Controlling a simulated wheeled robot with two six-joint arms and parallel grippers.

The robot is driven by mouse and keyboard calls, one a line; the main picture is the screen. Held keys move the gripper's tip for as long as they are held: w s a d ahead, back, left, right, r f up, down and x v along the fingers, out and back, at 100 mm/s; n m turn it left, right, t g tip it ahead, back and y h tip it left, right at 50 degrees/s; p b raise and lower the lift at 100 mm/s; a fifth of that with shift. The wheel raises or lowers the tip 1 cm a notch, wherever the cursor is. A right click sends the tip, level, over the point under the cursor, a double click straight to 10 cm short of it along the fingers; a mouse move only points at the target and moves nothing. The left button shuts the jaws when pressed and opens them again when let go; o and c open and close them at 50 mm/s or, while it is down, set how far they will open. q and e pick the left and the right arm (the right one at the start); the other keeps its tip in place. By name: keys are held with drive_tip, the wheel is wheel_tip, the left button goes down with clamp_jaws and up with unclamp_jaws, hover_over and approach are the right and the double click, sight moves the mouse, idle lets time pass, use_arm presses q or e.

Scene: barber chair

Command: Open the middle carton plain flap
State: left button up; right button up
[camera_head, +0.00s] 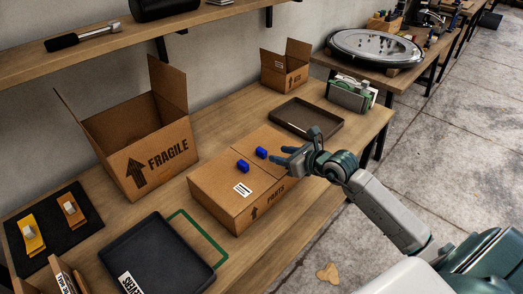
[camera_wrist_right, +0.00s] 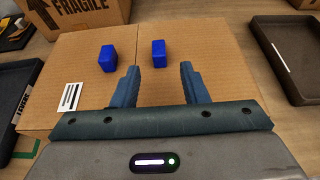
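The middle carton (camera_head: 215,200), marked PARTS, is closed on the wooden bench. Its plain flap (camera_head: 283,143) lies flat on the right of the seam and carries a blue tab (camera_head: 261,152). The other flap (camera_head: 222,181) has a white label and its own blue tab (camera_head: 243,166). My right gripper (camera_head: 278,156) is over the plain flap. In the right wrist view its fingers (camera_wrist_right: 157,67) are open and empty, with the plain flap's blue tab (camera_wrist_right: 158,53) just beyond and between the tips. The labelled flap's tab (camera_wrist_right: 107,57) is left of the fingers. My left gripper is out of view.
An open FRAGILE carton (camera_head: 150,155) stands at the left and a smaller open carton (camera_head: 285,67) at the back. A brown tray (camera_head: 306,118) lies beyond the middle carton. A black tray (camera_head: 160,255) lies in front to the left. A shelf (camera_head: 110,38) runs above the bench.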

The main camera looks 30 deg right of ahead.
sight(263, 150)
drive_tip(key=x, duration=0.8)
drive_tip(key=shift+r+p, duration=0.15)
drive_tip(key=shift+p, duration=0.2)
drive_tip(key=shift+w+a+f, duration=0.25)
drive_tip(key=shift+w+f, duration=0.05)
drive_tip(key=shift+w, duration=0.3)
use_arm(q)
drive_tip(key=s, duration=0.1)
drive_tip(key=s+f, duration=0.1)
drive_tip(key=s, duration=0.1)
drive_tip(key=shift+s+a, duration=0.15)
use_arm(e)
drive_tip(key=shift+c, duration=0.7)
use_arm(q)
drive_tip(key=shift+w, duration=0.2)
use_arm(e)
clamp_jaws()
